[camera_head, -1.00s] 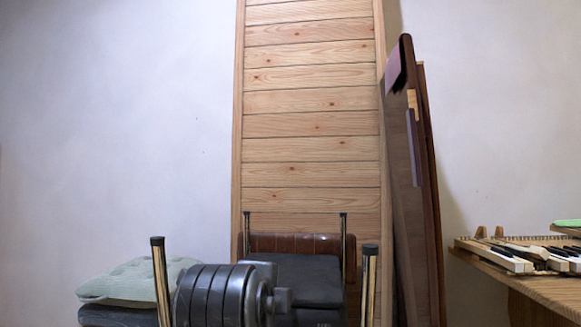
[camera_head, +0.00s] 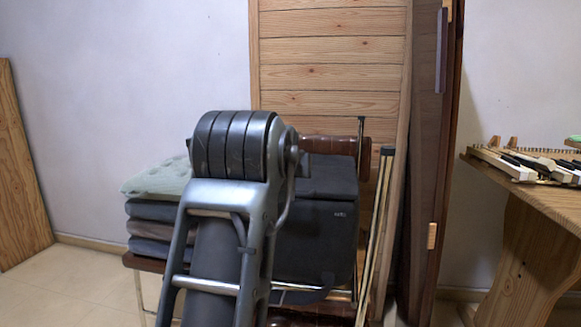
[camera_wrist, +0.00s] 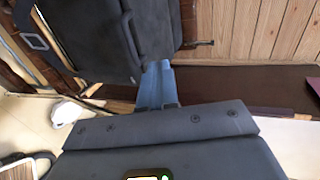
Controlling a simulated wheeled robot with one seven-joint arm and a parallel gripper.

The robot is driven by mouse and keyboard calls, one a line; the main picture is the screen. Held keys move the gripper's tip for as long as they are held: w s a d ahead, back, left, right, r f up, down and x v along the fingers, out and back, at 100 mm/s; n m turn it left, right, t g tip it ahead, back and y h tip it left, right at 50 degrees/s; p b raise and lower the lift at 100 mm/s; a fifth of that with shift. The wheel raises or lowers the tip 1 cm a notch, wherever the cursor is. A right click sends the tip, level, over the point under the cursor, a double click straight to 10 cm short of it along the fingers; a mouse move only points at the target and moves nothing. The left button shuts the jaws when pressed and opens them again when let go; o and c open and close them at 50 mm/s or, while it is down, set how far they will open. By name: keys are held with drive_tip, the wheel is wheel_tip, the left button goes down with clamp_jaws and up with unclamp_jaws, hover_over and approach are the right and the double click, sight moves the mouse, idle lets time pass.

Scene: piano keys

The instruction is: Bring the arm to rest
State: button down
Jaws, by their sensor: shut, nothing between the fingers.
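My arm stands up in the middle of the head view, with a dark ribbed joint (camera_head: 230,145) at its top and a grey link below it. My gripper does not show in the head view. In the wrist view, my gripper (camera_wrist: 155,80) shows as two blue-grey fingers close together beyond the dark wrist housing. It is shut with nothing held. The fingers point toward a dark bag (camera_wrist: 95,35); I cannot tell whether they touch it.
Behind my arm stand folded cushions (camera_head: 150,215), a dark bag (camera_head: 315,235) and metal legs. A wooden panel (camera_head: 330,75) and dark boards (camera_head: 430,170) lean at the wall. A wooden table (camera_head: 540,205) with piano keys (camera_head: 530,165) is at right. Floor (camera_head: 80,285) at left looks clear.

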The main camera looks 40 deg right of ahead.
drive_tip(key=v, duration=0.5)
drive_tip(key=shift+r, duration=0.1)
